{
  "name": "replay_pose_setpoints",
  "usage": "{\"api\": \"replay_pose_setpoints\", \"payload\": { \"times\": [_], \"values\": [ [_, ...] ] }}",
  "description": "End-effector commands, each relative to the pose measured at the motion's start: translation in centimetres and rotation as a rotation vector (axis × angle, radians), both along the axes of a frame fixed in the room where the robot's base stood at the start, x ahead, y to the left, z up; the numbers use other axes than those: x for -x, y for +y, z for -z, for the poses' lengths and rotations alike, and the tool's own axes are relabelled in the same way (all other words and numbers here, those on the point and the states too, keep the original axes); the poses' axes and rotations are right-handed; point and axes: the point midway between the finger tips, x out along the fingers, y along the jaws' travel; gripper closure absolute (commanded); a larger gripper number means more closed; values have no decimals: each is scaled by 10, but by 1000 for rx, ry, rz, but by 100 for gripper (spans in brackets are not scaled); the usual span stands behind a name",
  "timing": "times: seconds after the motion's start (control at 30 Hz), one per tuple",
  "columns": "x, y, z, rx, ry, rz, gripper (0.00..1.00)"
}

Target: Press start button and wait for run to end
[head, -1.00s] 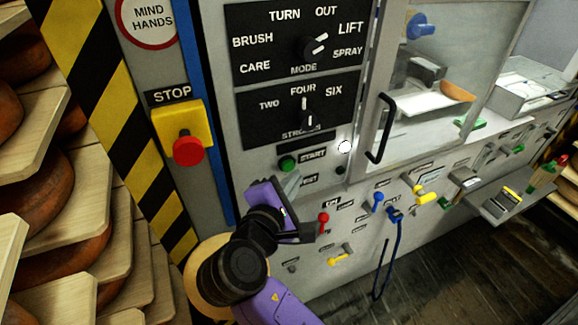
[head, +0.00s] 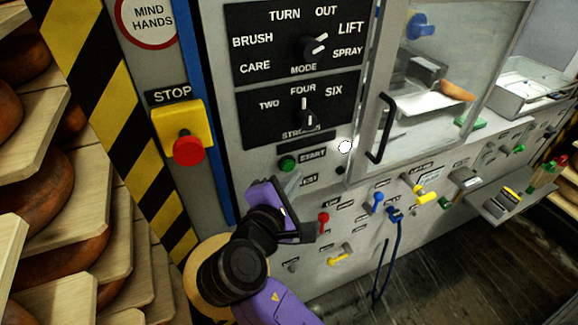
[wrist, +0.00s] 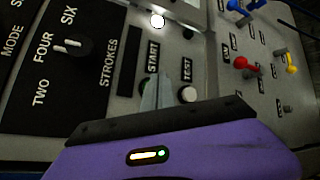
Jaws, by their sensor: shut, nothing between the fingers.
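The green start button (head: 288,163) sits on the grey machine panel, left of the START label (head: 312,154). My gripper (head: 291,183) is shut and empty. Its fingertips are just below the button in the head view; I cannot tell whether they touch it. A round white lamp (head: 344,146) glows right of START.
A red stop button (head: 188,150) on a yellow box is to the left. Mode (head: 313,47) and strokes (head: 306,117) knobs are above. A glass door with a black handle (head: 382,128) is at right. Coloured valves, a blue hose (head: 389,255) and cheese shelves (head: 60,235) stand around.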

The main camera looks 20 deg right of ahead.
Motion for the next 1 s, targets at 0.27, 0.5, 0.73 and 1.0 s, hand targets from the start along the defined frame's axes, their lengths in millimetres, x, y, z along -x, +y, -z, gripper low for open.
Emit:
{"api": "replay_pose_setpoints", "payload": {
  "times": [0.27,0.5,0.73,1.0],
  "values": [
    [0,0,0,0,0,0,100],
    [0,0,0,0,0,0,100],
    [-4,0,-2,1,1,0,100],
    [-9,0,0,-1,1,1,100]
  ]
}}
